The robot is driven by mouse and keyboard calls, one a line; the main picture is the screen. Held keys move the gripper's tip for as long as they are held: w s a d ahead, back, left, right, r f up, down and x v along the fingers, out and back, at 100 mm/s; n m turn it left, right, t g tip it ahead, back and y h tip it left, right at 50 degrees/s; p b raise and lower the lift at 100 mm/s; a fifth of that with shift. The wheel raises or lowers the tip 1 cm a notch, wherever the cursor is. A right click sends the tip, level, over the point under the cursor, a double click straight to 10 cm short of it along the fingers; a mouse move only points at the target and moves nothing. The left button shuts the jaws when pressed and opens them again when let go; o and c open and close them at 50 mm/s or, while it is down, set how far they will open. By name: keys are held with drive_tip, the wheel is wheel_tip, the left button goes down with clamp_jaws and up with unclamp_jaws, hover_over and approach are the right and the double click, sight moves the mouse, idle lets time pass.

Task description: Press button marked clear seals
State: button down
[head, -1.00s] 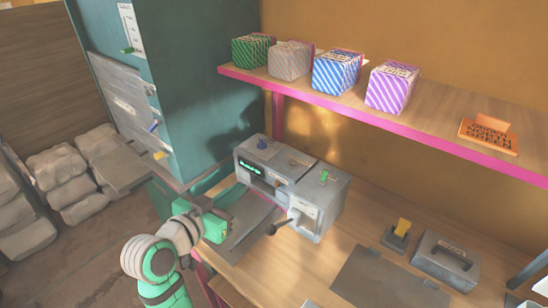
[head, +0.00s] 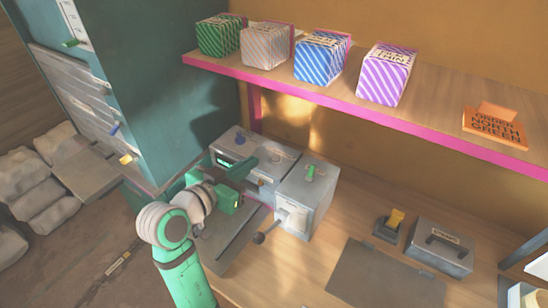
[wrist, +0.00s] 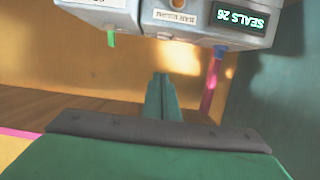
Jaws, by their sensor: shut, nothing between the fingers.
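The grey press (head: 310,190) stands on the wooden bench, with a green knob (head: 310,170) on its top. Its lit display (head: 224,163) faces forward. The wrist view shows the press upside down along the top edge, where the display (wrist: 241,18) reads SEALS 26. A small pale label (wrist: 175,17) beside the display is too blurred to read surely, and I cannot make out which control is marked clear seals. My green gripper (head: 268,153) is shut and empty, its tips over the top of the press. The closed fingers (wrist: 163,82) also show in the wrist view.
A pink-edged shelf (head: 400,118) with several striped boxes overhangs behind the press. A teal cabinet (head: 150,80) stands at left. A lever with a dark ball (head: 259,238) sticks out of the press front. A grey box (head: 440,250) is on the bench at right.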

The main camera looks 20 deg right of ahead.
hover_over(271, 169)
wheel_tip(271, 169, down, 2)
drive_tip(key=shift+s+a+f, duration=0.1)
drive_tip(key=shift+a+f, duration=0.05)
wheel_tip(271, 169, down, 3)
drive_tip(key=shift+f, duration=0.55)
idle(0.3)
